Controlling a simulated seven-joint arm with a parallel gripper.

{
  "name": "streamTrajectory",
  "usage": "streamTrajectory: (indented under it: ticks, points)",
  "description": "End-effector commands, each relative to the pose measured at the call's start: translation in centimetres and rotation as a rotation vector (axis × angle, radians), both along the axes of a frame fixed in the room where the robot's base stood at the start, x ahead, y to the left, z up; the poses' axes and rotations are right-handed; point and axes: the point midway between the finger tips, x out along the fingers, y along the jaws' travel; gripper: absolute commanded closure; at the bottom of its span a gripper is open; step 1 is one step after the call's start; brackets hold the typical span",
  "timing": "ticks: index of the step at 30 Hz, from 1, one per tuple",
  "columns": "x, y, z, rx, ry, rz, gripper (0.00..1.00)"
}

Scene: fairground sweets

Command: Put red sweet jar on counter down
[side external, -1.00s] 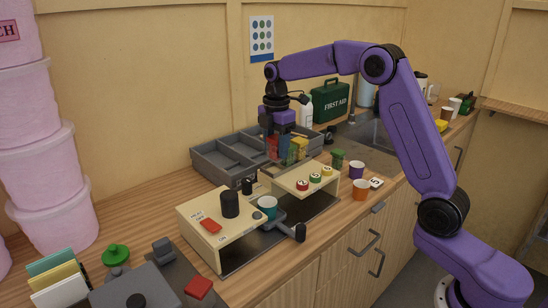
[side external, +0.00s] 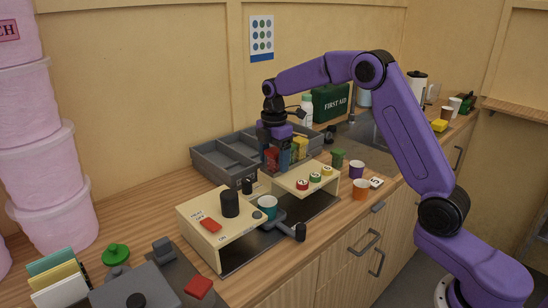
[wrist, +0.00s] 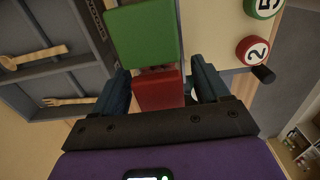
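The red sweet jar (side external: 271,160) is a small red block-like jar. In the wrist view the red sweet jar (wrist: 160,92) sits between the two dark blue fingers. My gripper (side external: 279,158) appears shut on it, pointing down at the front edge of the grey tray, behind the cream stand. In the wrist view my gripper (wrist: 162,82) has a finger close to each side of the jar. A green block-like jar (wrist: 142,34) lies just beyond the red one. The jar's underside is hidden, so I cannot tell whether it touches the wooden counter (side external: 140,208).
The grey compartment tray (side external: 215,160) is behind and left. The cream stand (side external: 300,186) with numbered discs is in front.

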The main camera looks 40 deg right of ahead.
Motion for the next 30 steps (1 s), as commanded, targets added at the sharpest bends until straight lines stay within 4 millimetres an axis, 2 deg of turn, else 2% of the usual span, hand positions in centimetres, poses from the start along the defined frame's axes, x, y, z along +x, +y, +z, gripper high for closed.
streamTrajectory:
  ticks: [7,11,24,30]
  points:
    - [0.0,0.0,0.1,0.000,-0.001,0.000,0.25]
    - [0.1,0.0,1.1,0.000,-0.002,0.000,0.25]
    - [0.1,0.0,9.5,0.001,-0.005,0.000,0.25]
    - [0.1,0.0,11.6,0.001,-0.001,0.000,0.25]
